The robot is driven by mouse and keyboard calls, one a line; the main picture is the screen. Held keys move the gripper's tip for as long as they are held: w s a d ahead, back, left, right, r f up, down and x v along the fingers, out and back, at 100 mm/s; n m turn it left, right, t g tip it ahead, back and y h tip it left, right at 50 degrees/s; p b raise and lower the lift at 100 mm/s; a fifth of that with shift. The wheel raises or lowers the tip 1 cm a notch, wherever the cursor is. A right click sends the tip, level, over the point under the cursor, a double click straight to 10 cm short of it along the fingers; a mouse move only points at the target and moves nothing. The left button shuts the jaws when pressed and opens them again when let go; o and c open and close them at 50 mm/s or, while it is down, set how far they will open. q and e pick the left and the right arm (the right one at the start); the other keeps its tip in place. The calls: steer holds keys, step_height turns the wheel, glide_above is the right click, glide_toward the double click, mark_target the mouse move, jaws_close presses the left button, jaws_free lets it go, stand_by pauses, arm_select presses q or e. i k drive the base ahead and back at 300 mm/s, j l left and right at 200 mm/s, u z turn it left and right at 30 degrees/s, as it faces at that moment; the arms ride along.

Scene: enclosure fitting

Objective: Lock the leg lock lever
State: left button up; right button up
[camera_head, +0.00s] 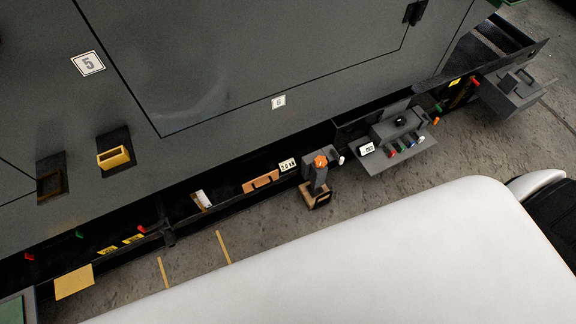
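I cannot tell for certain which part is the leg lock lever. A grey upright post with an orange knob (320,161) stands at the lower edge of the grey enclosure (215,60), with a tan and black foot (317,196) below it. Left of it, an orange-brown handle (261,182) lies along the dark lower rail. A small white-faced part (202,199) sits farther left on the same rail. Neither of my grippers is in view, and nothing touches these parts.
A grey shelf (401,157) with a box and coloured plugs juts out to the right. Another grey box (508,90) is at far right. A yellow handle (113,157) sits on the enclosure. A large white surface fills the foreground. Bare floor (200,257) with yellow strips lies between.

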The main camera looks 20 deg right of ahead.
mark_target(340, 161)
steer(key=z, duration=1.25)
